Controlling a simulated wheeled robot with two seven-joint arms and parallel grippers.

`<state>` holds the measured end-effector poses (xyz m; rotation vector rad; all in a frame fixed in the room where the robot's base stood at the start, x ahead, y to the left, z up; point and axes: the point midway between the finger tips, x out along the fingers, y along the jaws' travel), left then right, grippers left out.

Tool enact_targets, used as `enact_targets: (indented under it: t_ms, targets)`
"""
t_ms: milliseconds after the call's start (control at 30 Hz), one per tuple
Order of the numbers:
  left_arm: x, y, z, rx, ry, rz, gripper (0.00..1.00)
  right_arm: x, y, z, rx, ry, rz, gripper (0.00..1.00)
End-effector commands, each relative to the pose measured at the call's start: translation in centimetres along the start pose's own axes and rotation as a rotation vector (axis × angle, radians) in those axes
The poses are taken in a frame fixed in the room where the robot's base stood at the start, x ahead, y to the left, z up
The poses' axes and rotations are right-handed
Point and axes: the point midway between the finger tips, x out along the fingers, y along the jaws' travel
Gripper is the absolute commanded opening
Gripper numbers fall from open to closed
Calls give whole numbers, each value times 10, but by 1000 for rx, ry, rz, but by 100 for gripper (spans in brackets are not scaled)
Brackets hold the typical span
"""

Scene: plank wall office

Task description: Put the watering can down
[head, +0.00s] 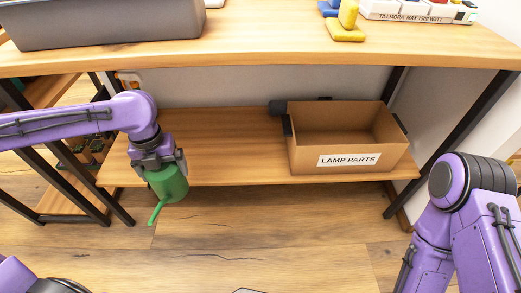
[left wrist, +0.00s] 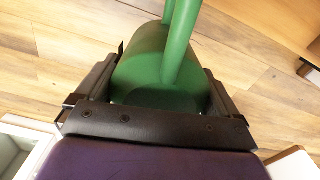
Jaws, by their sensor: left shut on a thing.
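The green watering can (head: 168,184) is in my left gripper (head: 160,172), at the front left edge of the lower shelf (head: 230,150). Its spout points down and toward the front in the head view. In the left wrist view the can (left wrist: 160,65) sits between the two fingers of the left gripper (left wrist: 160,95), which is shut on its body. Wooden floor shows behind it there. I cannot tell if the can touches the shelf. My right arm shows at the right of the head view, but its gripper does not.
A cardboard box labelled "LAMP PARTS" (head: 348,135) stands on the right of the lower shelf, with a dark object (head: 277,107) beside it. The shelf's middle is clear.

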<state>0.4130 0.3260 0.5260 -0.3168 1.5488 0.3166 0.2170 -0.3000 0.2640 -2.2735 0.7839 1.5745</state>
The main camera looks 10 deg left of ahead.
Motion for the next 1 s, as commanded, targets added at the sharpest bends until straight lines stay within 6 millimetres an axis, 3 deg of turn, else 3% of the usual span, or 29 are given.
enact_targets:
  t_ms: [33, 100, 367, 800, 1000]
  targets:
    - [19, 1, 1, 60, -2, -4, 36, 18, -2, 7, 0, 0, 0, 43]
    - [24, 3, 2, 126, -2, -2, 36, 22, -2, 9, 0, 0, 0, 43]
    - [25, 5, 10, 168, -3, 2, 36, 24, -2, 11, 0, -1, 0, 43]
    - [29, -18, 131, 167, 0, 3, 36, 63, -6, 32, -14, -28, -2, 43]
    - [27, -26, 174, 169, -1, 0, 36, 71, -3, 46, -105, -128, -8, 43]
